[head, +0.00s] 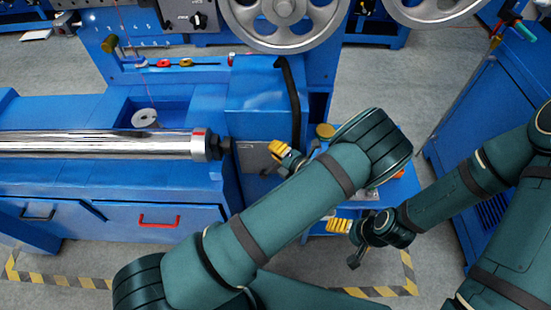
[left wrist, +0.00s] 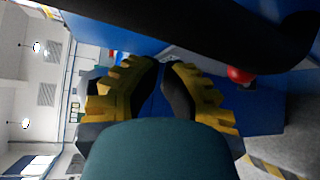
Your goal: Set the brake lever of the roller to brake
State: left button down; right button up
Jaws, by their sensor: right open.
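The long polished roller (head: 100,143) lies level across the blue machine at the left in the head view. A black curved bar (head: 291,95), which looks like the brake lever, runs down the machine's right side. In the left wrist view a thick black bar (left wrist: 200,28) crosses the top. My left gripper (head: 283,153) is just below the lever's lower end. Its yellow fingers (left wrist: 163,78) stand apart, with blue machine seen between them and nothing held. I cannot tell whether it touches the lever. My right gripper (head: 340,226) is open and empty, lower right.
A red ball knob (left wrist: 239,75) shows beside the black bar in the left wrist view. Large metal wheels (head: 285,12) stand above. A blue cabinet (head: 475,110) is at the right. A drawer with a red handle (head: 159,221) is at the lower left.

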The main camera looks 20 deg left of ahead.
pick_arm(q)
notch_tip(320, 180, up, 2)
jog(key=shift+s+a+r, duration=0.1)
jog(key=shift+a+r, duration=0.05)
jog(key=shift+r, duration=0.05)
jog(key=shift+s+f, duration=0.1)
dwell(0.4)
